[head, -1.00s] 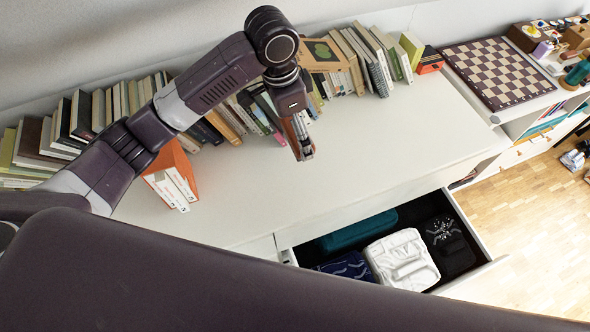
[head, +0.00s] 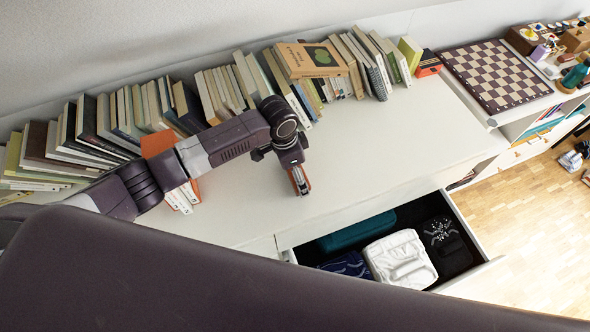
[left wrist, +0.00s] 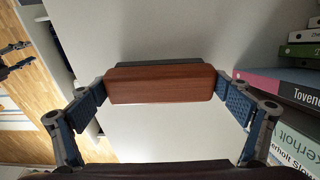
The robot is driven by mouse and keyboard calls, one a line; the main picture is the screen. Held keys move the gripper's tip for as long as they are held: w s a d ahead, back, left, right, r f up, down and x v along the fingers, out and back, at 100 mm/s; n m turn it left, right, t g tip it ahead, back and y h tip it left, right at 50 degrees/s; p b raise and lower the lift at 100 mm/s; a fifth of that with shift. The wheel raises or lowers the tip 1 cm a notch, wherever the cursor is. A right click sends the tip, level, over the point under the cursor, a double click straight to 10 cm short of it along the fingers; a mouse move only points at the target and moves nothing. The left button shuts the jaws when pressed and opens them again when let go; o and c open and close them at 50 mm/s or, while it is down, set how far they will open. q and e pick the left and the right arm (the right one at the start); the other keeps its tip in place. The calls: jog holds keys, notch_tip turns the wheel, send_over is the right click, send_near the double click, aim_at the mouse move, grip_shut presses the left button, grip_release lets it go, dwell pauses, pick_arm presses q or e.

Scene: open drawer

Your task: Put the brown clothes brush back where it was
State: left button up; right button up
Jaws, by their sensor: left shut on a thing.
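The brown clothes brush (left wrist: 160,84) shows in the left wrist view as a reddish-brown block with a dark strip along its far side. It lies crosswise between the fingers of my left gripper (left wrist: 165,95), which is shut on it. In the head view my left gripper (head: 300,182) points down over the white dresser top, behind the open drawer, and a reddish-brown sliver of the brush shows at its tip. Whether the brush touches the surface I cannot tell. The open drawer (head: 468,231) holds folded teal, white, navy and black cloths.
A row of books (head: 220,92) lines the wall behind my left arm, and orange-and-white books (head: 182,196) stand near its forearm. A chessboard (head: 497,73) lies at the far right. The dresser top (head: 390,135) right of the gripper is clear.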

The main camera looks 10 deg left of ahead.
aim_at(290, 172)
pick_arm(q)
jog(key=shift+f, duration=0.15)
jog(key=o, duration=0.8)
notch_tip(290, 172, up, 12)
jog(key=s+a+b, duration=0.1)
jog(key=shift+a, duration=0.25)
dwell(0.3)
